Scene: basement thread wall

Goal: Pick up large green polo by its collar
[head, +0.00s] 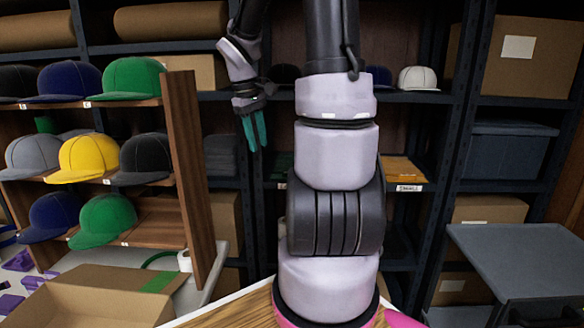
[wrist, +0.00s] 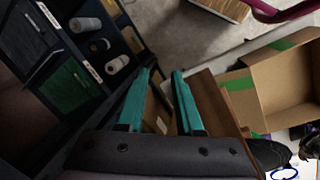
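My gripper (head: 254,132) hangs in front of the dark shelving, left of my arm, with its teal fingers pointing down. In the wrist view the two fingers (wrist: 163,100) are apart with nothing held between them. A dark green patch (head: 283,165) shows on the shelf level with the fingertips, partly behind my arm; it may be folded green polos. In the wrist view a dark green stack (wrist: 65,90) lies in a shelf bay at the left, away from the fingers. I cannot make out a collar on either.
Folded orange-yellow garments (head: 402,170) lie on the shelf right of my arm. Dark folded garments (head: 220,155) lie at the left. A wooden cap rack (head: 190,165) stands left of the gripper. An open cardboard box (head: 95,298) is at lower left, a grey cart (head: 515,250) at right.

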